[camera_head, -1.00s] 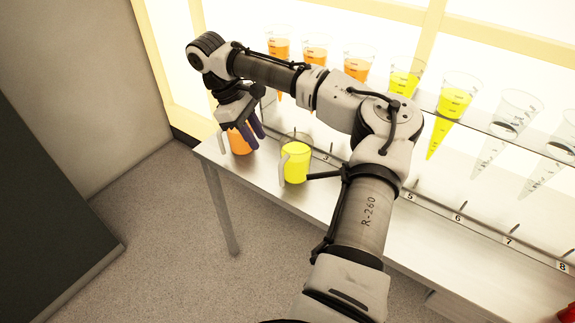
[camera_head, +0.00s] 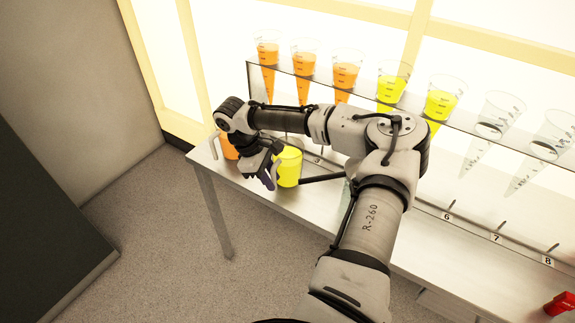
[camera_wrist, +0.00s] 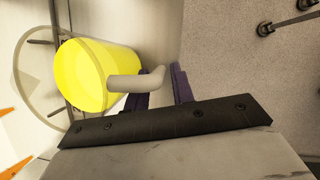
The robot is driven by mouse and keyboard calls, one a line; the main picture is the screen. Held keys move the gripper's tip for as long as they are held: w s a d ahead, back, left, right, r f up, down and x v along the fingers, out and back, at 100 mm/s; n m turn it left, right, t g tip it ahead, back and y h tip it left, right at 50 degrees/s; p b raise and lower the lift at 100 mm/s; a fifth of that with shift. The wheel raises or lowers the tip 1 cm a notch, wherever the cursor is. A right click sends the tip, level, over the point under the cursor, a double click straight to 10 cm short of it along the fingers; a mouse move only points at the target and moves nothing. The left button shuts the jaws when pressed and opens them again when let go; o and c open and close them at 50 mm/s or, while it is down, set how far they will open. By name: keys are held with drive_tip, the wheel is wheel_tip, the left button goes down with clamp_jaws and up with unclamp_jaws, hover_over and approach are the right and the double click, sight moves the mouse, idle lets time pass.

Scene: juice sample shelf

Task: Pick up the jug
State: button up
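A clear jug of yellow juice (camera_head: 289,168) stands on the metal table, and it fills the left of the wrist view (camera_wrist: 88,75). Its pale handle (camera_wrist: 128,83) points towards my gripper. My gripper (camera_head: 268,181) is at the handle side of this jug. In the wrist view, its purple fingers (camera_wrist: 165,85) are apart, with the handle's bent end between them. I cannot tell whether they touch the handle. A jug of orange juice (camera_head: 229,150) stands to the left, partly hidden behind my arm.
A glass shelf (camera_head: 330,94) behind my arm holds several cone-shaped vessels, some with orange or yellow juice and some clear. Numbered marks line the table's back. A red object (camera_head: 560,304) lies at the far right. The table (camera_head: 305,205) is bare in front of the yellow jug.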

drive_tip(key=shift+f, duration=0.1)
clamp_jaws()
idle(0.5)
wheel_tip(320, 180, up, 20)
drive_tip(key=b, duration=0.1)
